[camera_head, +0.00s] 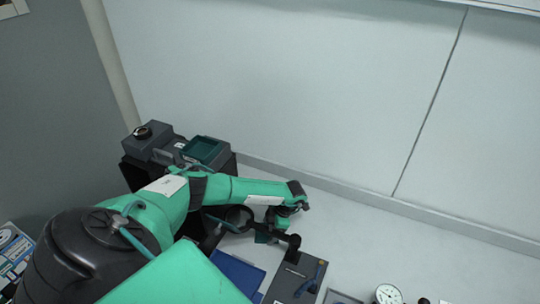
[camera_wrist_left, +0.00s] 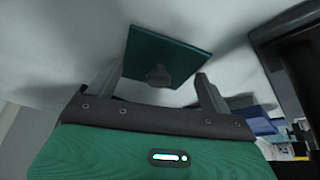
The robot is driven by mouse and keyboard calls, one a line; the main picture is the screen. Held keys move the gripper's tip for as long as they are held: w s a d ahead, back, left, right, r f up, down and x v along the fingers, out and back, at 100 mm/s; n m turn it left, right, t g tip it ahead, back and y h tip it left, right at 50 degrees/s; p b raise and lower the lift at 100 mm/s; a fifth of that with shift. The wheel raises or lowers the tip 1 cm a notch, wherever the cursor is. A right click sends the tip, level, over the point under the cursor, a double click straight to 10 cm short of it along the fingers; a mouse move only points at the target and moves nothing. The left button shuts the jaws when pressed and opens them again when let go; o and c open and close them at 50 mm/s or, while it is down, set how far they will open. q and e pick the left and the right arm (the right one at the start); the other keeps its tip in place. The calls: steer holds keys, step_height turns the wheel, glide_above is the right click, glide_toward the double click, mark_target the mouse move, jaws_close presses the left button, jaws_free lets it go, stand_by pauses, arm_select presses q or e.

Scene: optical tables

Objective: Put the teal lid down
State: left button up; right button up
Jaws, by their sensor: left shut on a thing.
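The teal lid (camera_wrist_left: 184,50) is a flat square plate with a dark knob (camera_wrist_left: 158,75) in the left wrist view. The knob is between the two fingers of my left gripper (camera_wrist_left: 160,72), which is shut on the lid. In the head view my left arm reaches in from the left and bends down at its end. A small dark teal patch (camera_head: 262,238) below the wrist there may be the lid, mostly hidden by the arm. What lies directly under the lid is hard to tell. My right gripper is not in view.
A dark grey machine with a black knob (camera_head: 143,132) and a teal rectangular part (camera_head: 203,150) stands behind the arm. A blue panel (camera_head: 238,272), a dark box (camera_head: 295,278) and a round dial gauge (camera_head: 387,294) lie in front. The pale surface to the right is clear.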

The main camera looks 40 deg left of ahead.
arm_select(q)
steer(key=shift+f, duration=0.15)
steer(key=o, duration=0.8)
steer(key=shift+s, duration=0.1)
steer(key=shift+r, duration=0.2)
steer(key=shift+w+r, duration=0.15)
steer(key=shift+w, duration=0.05)
steer(key=b+v, duration=0.4)
steer(key=v, duration=0.7)
steer(key=shift+d+r+b, duration=0.15)
steer(key=shift+r+b, duration=0.15)
steer(key=shift+b, duration=0.1)
steer(key=shift+r, duration=0.1)
